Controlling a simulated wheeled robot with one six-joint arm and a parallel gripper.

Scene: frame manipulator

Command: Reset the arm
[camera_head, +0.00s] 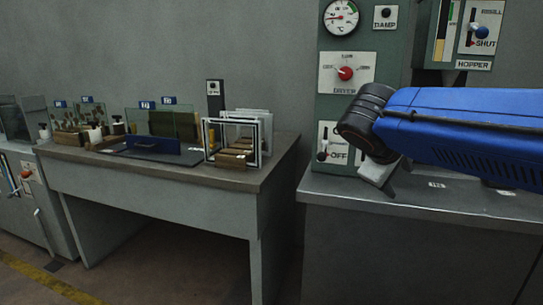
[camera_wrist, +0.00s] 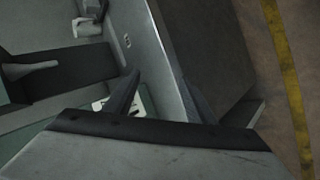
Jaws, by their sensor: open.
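My blue arm reaches in from the right in the head view. My gripper (camera_head: 384,184) hangs at its end, pointing down over the front part of the right grey counter (camera_head: 450,205). In the wrist view the two dark fingers of my gripper (camera_wrist: 162,95) stand apart, with the counter's edge (camera_wrist: 172,60) between them. The gripper is open and I see nothing held. Contact with the counter cannot be told.
A green panel with a gauge (camera_head: 341,17), a red dryer knob (camera_head: 345,73) and an OFF switch stands behind my gripper. Left, a table (camera_head: 160,178) holds frames (camera_head: 236,140), glass panes and a blue-fronted tray. A yellow line (camera_wrist: 285,70) marks the floor.

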